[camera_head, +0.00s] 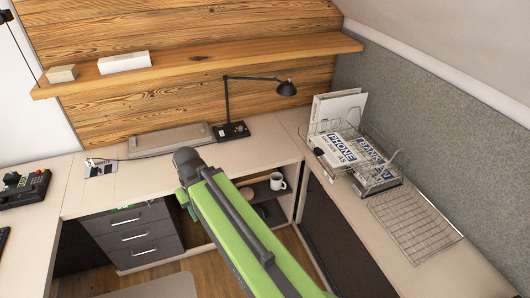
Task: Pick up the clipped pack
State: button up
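I cannot pick out a clipped pack for sure in the head view. A small beige block (61,73) and a longer white box (125,62) sit on the left part of the wooden shelf, but no clip shows on either. My green and grey arm reaches from the lower edge up to a dark joint near the middle of the picture. My gripper does not show beyond that joint, so its opening and anything in it are hidden.
The wooden shelf (220,64) runs above an L-shaped desk (262,150). A black lamp (233,129), a long grey tray (168,140), a phone (25,188) and wire baskets (414,222) with phone books (350,146) stand on it. A mug (277,181) sits in the cubby below.

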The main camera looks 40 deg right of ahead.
aim_at(333, 147)
jog(key=u, duration=0.55)
jog(key=i, duration=0.45)
jog(key=u, duration=0.2)
jog(key=k, duration=0.55)
jog(key=z, duration=0.2)
jog(key=i, duration=0.55)
jog(key=u, duration=0.05)
